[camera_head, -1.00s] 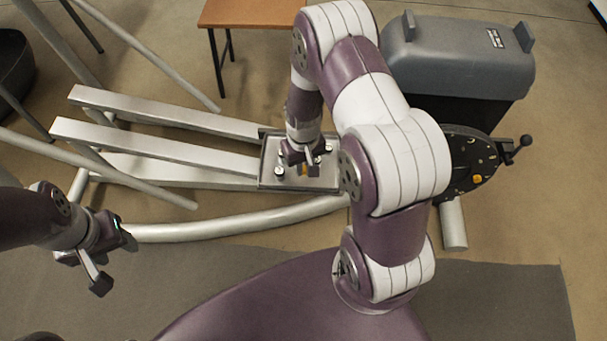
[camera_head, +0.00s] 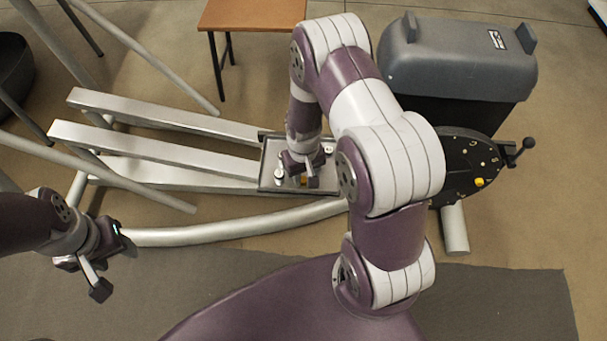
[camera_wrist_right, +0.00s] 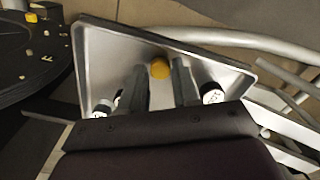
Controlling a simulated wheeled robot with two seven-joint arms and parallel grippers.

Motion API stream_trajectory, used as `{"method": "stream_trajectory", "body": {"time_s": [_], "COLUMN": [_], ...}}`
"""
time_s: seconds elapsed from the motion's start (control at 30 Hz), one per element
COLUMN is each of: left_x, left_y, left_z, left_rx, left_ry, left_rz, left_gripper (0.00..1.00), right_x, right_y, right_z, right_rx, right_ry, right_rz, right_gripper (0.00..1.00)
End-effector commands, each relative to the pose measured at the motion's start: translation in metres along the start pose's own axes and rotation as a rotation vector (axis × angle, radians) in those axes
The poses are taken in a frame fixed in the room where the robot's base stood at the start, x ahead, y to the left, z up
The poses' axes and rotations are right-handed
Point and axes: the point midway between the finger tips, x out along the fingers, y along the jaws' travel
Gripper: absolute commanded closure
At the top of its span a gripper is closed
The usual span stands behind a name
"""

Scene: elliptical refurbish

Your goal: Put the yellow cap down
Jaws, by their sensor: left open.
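The yellow cap (camera_head: 304,181) shows over the grey metal tray (camera_head: 268,158), just below my right gripper (camera_head: 302,176). In the right wrist view the yellow cap (camera_wrist_right: 159,68) sits between the tips of the two fingers of my right gripper (camera_wrist_right: 160,75), which look closed on it. The tray (camera_wrist_right: 98,62) lies behind it; whether the cap touches the tray I cannot tell. My left gripper (camera_head: 88,272) is open and empty at the left, well away from the tray.
White-topped posts stand on the tray, one at its left (camera_head: 279,174); in the right wrist view one (camera_wrist_right: 212,92) is right of the fingers. A black disc (camera_head: 465,165) with a yellow knob (camera_head: 479,182) is at the right. Silver rails (camera_head: 170,150) run left from the tray.

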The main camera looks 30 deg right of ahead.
Motion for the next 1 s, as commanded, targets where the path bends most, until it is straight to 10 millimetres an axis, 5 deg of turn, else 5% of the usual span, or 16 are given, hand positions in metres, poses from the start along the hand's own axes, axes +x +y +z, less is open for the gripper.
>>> {"method": "stream_trajectory", "body": {"time_s": [0.3,0.57,0.8,1.0], "left_x": [-0.033,-0.039,-0.038,-0.038], "left_y": [0.0,0.0,0.0,0.0], "left_z": [-0.004,-0.005,-0.005,-0.005], "left_rx": [0.0,0.0,0.0,0.0], "left_ry": [0.0,0.0,0.0,0.0], "left_rz": [0.0,0.0,0.0,0.0], "left_gripper": [0.5,0.5,0.5,0.5], "right_x": [-0.087,-0.13,-0.219,-0.233], "right_y": [0.0,-0.005,-0.041,-0.047], "right_z": [-0.001,0.003,0.065,0.094], "right_rx": [0.0,-0.009,-0.076,-0.093], "right_ry": [0.004,0.013,0.101,0.122], "right_rz": [0.0,0.001,-0.004,-0.008], "right_gripper": [0.69,0.69,0.69,0.69]}}
